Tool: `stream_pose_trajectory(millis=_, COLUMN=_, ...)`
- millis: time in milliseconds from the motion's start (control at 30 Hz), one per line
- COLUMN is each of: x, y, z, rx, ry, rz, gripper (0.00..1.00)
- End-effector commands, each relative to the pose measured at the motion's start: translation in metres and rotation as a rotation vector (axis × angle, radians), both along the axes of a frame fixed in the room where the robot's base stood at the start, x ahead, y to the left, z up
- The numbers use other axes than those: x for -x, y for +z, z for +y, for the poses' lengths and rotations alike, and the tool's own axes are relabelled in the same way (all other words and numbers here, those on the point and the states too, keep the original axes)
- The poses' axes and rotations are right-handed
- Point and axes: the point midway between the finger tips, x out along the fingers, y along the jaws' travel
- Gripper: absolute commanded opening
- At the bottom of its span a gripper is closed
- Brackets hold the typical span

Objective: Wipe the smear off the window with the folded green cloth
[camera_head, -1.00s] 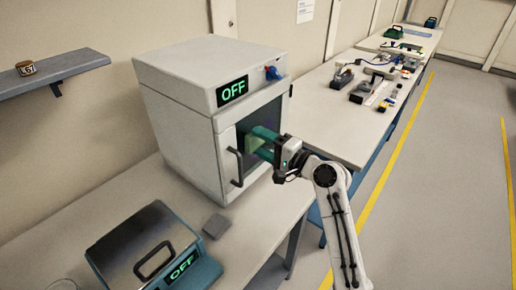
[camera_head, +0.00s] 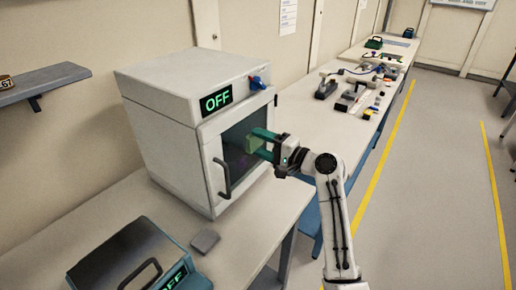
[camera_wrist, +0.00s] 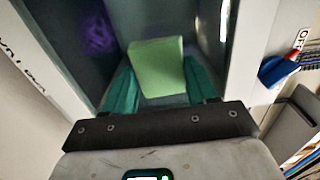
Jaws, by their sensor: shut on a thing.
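The window (camera_head: 235,170) is the dark glass in the door of a white cabinet. It also fills the upper part of the wrist view (camera_wrist: 60,25). A purple smear (camera_wrist: 98,37) shows on the glass at upper left in the wrist view, beside the cloth and not covered by it. My gripper (camera_head: 261,143) has teal fingers and is shut on the folded green cloth (camera_wrist: 157,66), which also shows in the head view (camera_head: 250,144). The cloth is at the glass; I cannot tell whether it touches.
The cabinet (camera_head: 165,135) has a door handle (camera_head: 222,178) left of the window, an OFF display and a blue-red knob (camera_head: 257,83). A grey pad (camera_head: 205,241) and a dark-lidded device (camera_head: 125,255) lie in front. Benches with tools run back right; the floor is clear.

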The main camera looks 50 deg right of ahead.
Motion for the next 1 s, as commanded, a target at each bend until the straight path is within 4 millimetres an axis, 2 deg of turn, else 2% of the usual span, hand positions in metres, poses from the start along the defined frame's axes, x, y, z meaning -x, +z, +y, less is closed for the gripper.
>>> stream_pose_trajectory(millis=600, x=0.0, y=0.001, z=-0.039, rx=0.001, ry=-0.005, rz=-0.002, gripper=0.29)
stream_pose_trajectory(millis=1000, x=0.003, y=0.001, z=-0.042, rx=0.001, ry=-0.004, rz=-0.001, gripper=0.29)
